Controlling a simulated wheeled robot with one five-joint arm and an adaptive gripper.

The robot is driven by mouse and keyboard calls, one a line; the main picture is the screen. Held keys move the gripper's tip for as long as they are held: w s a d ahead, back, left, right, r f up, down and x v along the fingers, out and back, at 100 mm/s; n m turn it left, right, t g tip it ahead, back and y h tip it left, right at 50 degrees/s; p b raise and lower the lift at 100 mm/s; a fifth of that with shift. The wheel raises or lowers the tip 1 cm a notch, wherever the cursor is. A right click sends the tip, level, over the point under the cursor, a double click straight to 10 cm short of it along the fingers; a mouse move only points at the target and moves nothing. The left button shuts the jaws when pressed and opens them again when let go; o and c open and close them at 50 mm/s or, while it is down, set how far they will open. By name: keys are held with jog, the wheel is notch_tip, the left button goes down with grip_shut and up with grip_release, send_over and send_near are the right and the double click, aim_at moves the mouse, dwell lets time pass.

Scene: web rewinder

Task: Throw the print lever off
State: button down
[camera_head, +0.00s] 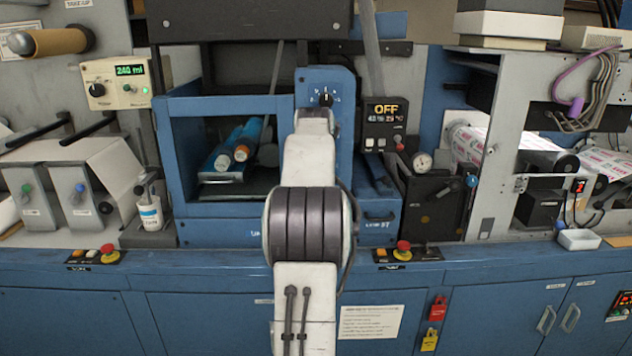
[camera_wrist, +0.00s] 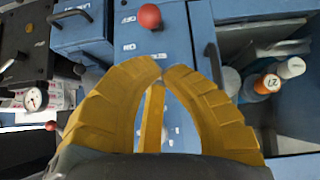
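A lever with a red ball knob (camera_wrist: 149,16) stands on a blue panel (camera_wrist: 178,42) in the wrist view, where the picture is turned over. Its knob is beside the "OFF" label, with the "ON" label closer to my fingers. My gripper (camera_wrist: 163,68) has yellow curved fingers, with their tips together or nearly so. Nothing shows held between them. The tips are in front of the panel, apart from the knob in the picture. I cannot tell the gap in depth. In the head view my arm hides the gripper and the knob.
An open blue box with bottles (camera_head: 236,143) is left of my arm. On the right are a display reading "OFF" (camera_head: 385,109), a small red knob (camera_head: 399,146), a gauge (camera_head: 422,161) and a blue drawer (camera_head: 378,222). Red stop buttons (camera_head: 403,247) sit along the front ledge.

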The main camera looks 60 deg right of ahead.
jog(key=p+x, duration=0.2)
jog(key=x, duration=0.7)
jog(key=shift+p, duration=0.3)
jog(key=shift+a+f+b, duration=0.1)
jog(key=shift+f+b, duration=0.15)
jog(key=shift+b, duration=0.3)
